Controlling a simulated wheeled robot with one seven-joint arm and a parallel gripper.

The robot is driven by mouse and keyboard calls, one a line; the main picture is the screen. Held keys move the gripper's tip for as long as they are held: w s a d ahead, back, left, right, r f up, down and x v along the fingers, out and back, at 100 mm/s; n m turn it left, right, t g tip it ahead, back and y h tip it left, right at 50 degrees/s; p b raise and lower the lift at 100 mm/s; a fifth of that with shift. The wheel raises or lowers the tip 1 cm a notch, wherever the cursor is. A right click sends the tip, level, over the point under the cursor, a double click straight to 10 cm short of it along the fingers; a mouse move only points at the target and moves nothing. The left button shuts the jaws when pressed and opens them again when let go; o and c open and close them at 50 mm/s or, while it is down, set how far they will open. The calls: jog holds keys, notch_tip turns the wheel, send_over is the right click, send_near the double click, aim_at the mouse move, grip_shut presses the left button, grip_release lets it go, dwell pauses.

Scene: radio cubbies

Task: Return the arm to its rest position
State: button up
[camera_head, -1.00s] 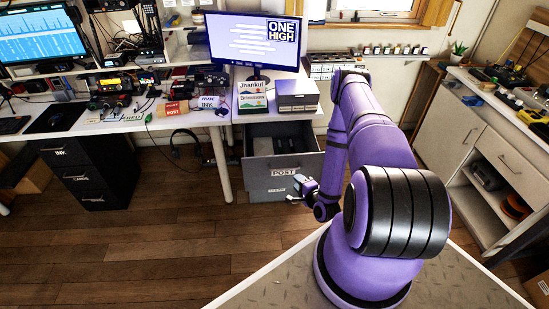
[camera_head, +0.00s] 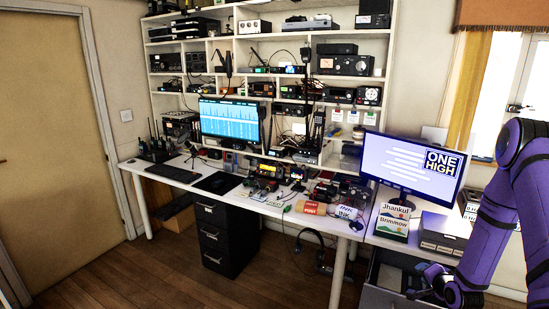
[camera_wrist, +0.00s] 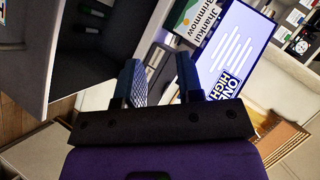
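My purple arm comes in at the right edge of the head view. My gripper (camera_head: 430,280) hangs low there, in front of the open drawer (camera_head: 385,295) at the right end of the desk. In the wrist view, my gripper (camera_wrist: 158,82) has its two ridged fingers apart, with no object between them. The open drawer (camera_wrist: 40,108) lies to the left of the fingers, with a few small items in it. The Jhankul Brimmow box (camera_wrist: 200,18) and the monitor (camera_wrist: 233,45) are beyond the fingertips.
The monitor (camera_head: 412,165) and the Jhankul Brimmow box (camera_head: 393,222) stand on the desk near my arm, beside a grey box (camera_head: 443,235). A black drawer cabinet (camera_head: 224,238) is under the desk. Shelves of radios (camera_head: 262,70) rise behind it. The wooden floor (camera_head: 130,280) at left is clear.

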jog(key=w+a+r+n+g, duration=0.1)
jog(key=a+r+n, duration=0.1)
jog(key=r, duration=0.6)
jog(key=w+a+r+n+g, duration=0.1)
jog(key=r+n, duration=0.1)
jog(key=r, duration=0.7)
jog(key=s+a+r+n+g, duration=0.1)
jog(key=s+a+r, duration=0.1)
jog(key=r, duration=0.3)
jog(key=s+a+r+n+h, duration=0.1)
jog(key=s+a+r, duration=0.15)
jog(key=r, duration=0.35)
jog(key=s+a+r+n+g, duration=0.1)
jog(key=s+a+r, duration=0.15)
jog(key=r, duration=0.25)
jog(key=s+a+r+n+g, duration=0.1)
jog(key=s+a+r, duration=0.3)
jog(key=s, duration=0.5)
jog(key=s+a+r+n+g+y, duration=0.1)
jog(key=s+a+r+n, duration=0.2)
jog(key=s, duration=0.6)
jog(key=s+a+r+n+g, duration=0.1)
jog(key=s+a+r, duration=0.4)
jog(key=s, duration=0.5)
jog(key=shift+r+n, duration=0.4)
jog(key=shift+r, duration=0.15)
